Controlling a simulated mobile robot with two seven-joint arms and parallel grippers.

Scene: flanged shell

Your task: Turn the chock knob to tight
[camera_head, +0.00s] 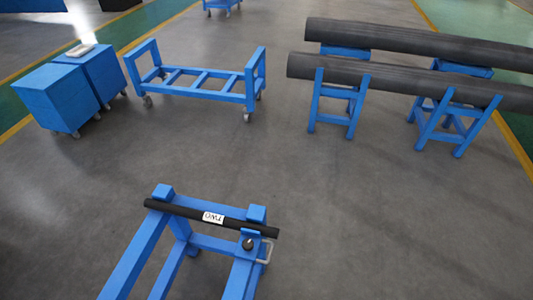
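A small dark round knob (248,243), apparently the chock knob, sits on the right side of a blue stand (198,240) at the bottom centre. It is too small to tell its setting, and no markings for tight show. A black bar (180,208) with a white label (213,217) lies across the top of the stand, just beyond the knob. A pale metal loop (267,251) is at the stand's right, close beside the knob. Neither of my grippers is in view.
A blue wheeled cart (205,95) stands beyond the stand. Blue cabinets (55,97) are at the left. Long dark cylinders (400,80) rest on blue trestles (338,105) at the upper right. Grey floor (390,220) around the stand is clear.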

